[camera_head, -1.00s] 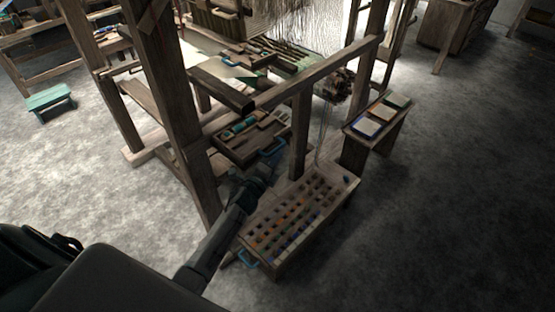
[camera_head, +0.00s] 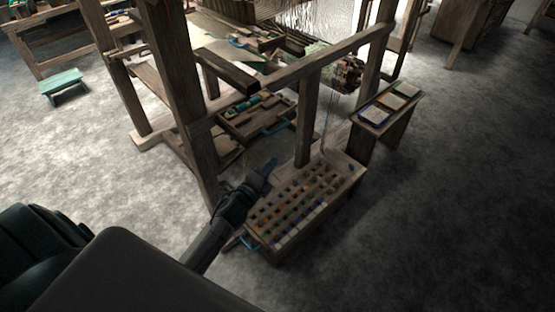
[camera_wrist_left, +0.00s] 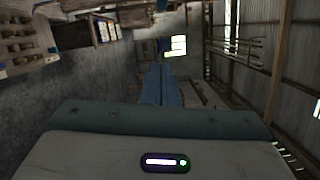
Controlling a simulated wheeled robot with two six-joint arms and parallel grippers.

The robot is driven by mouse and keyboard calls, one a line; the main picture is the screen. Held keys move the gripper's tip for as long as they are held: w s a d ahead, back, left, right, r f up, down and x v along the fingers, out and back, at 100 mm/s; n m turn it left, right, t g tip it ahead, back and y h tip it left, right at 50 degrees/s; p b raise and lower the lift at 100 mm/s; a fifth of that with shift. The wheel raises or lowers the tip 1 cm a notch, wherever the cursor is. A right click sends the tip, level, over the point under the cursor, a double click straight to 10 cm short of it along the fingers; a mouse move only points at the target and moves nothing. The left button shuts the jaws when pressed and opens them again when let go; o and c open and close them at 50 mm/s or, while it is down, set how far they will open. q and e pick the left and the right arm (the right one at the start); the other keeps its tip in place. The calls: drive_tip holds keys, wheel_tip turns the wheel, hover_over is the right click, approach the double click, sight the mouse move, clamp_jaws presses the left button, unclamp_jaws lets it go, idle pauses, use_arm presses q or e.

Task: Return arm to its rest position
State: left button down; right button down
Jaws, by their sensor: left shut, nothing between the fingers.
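My left arm comes in from the lower left in the head view. Its gripper (camera_head: 267,170) is at the left back corner of the low bobbin bench (camera_head: 262,248), beside the loom's front post. In the left wrist view its blue fingers (camera_wrist_left: 160,88) lie together, shut, with nothing between them. I cannot tell from the head view how far the gripper is from the bench top. My right gripper is in neither view.
The wooden loom frame (camera_head: 180,75) stands close to my left arm. A tray (camera_head: 232,127) with a blue handle is behind the gripper. A small side table (camera_head: 385,125) is to the right. A green stool (camera_head: 62,82) stands far left. Floor at right is clear.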

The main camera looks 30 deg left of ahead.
use_arm(q)
drive_tip(key=shift+s+a+f, duration=0.1)
drive_tip(key=shift+s+a, duration=0.05)
idle(0.3)
drive_tip(key=s+a+f+n+g+y, duration=0.1)
drive_tip(key=s+f+n+g, duration=0.4)
drive_tip(key=f, duration=0.6)
drive_tip(key=s+a+f+n+g+y, duration=0.1)
drive_tip(key=s+a+f+n, duration=0.15)
drive_tip(key=s+f, duration=0.65)
drive_tip(key=s+f+n+g+y, duration=0.1)
drive_tip(key=s+f+n+g, duration=0.25)
drive_tip(key=f, duration=1.05)
drive_tip(key=s+f+n+g, duration=0.2)
drive_tip(key=s+f, duration=0.3)
drive_tip(key=s, duration=0.5)
drive_tip(key=s+d+f+n+g, duration=0.1)
drive_tip(key=s+f+n+g, duration=0.2)
drive_tip(key=s+f, duration=0.3)
drive_tip(key=s+f+n+g, duration=0.2)
drive_tip(key=s+f+n, duration=0.2)
drive_tip(key=s, duration=1)
wheel_tip(320, 180, down, 2)
drive_tip(key=shift+s+d+f+n+b, duration=0.15)
drive_tip(key=shift+s+d+n+b, duration=0.15)
drive_tip(key=shift+d+n, duration=0.1)
